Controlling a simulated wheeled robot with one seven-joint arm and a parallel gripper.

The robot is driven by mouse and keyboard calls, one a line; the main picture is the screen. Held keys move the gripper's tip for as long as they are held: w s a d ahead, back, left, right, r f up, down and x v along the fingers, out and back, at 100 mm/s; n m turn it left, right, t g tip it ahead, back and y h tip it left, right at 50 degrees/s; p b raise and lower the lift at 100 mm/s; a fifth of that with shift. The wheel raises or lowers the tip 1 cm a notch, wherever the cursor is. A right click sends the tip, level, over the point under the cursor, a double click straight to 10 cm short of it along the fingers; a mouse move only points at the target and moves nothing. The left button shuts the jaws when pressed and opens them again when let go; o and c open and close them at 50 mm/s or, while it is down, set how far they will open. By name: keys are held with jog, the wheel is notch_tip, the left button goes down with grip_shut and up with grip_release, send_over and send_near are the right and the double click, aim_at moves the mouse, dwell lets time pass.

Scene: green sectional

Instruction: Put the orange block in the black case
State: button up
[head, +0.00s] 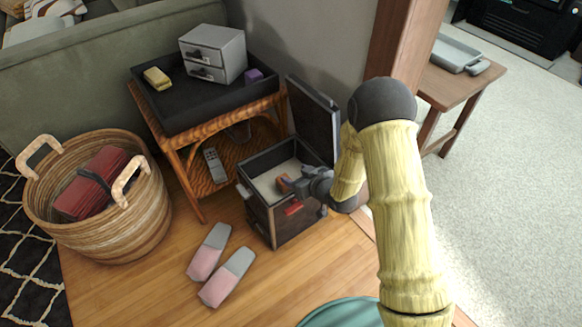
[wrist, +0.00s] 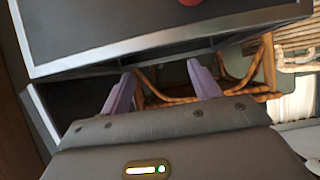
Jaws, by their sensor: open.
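The black case (head: 264,222) stands on the wood floor with its lid (head: 314,118) raised at the back and a pale interior (head: 268,184). My gripper (head: 291,184) is over the case's opening, near its right side.
A wicker side table (head: 183,150) behind the case bears a black tray (head: 172,118) with a small grey drawer unit (head: 213,55). A woven basket (head: 100,235) stands left. Pink-grey slippers (head: 227,277) lie in front. A wooden post (head: 398,50) rises right of the lid.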

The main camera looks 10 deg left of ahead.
jog(key=p+v, duration=0.2)
jog(key=v, duration=0.4)
dwell(0.6)
jog(key=d+r+m+h, duration=0.4)
jog(key=d+r+h, duration=0.35)
jog(key=d, duration=0.75)
jog(key=s+d+r+m+g+h, duration=0.1)
jog(key=s+d+r+m+g, duration=0.1)
jog(key=s, duration=0.5)
jog(key=s+d+r+m+g, duration=0.3)
jog(key=s+d+r, duration=0.3)
jog(key=s+d, duration=0.1)
jog(key=shift+s+r+m+h, duration=0.3)
jog(key=shift+s+m+h, duration=0.1)
jog(key=shift+s, duration=0.45)
jog(key=shift+c, duration=0.4)
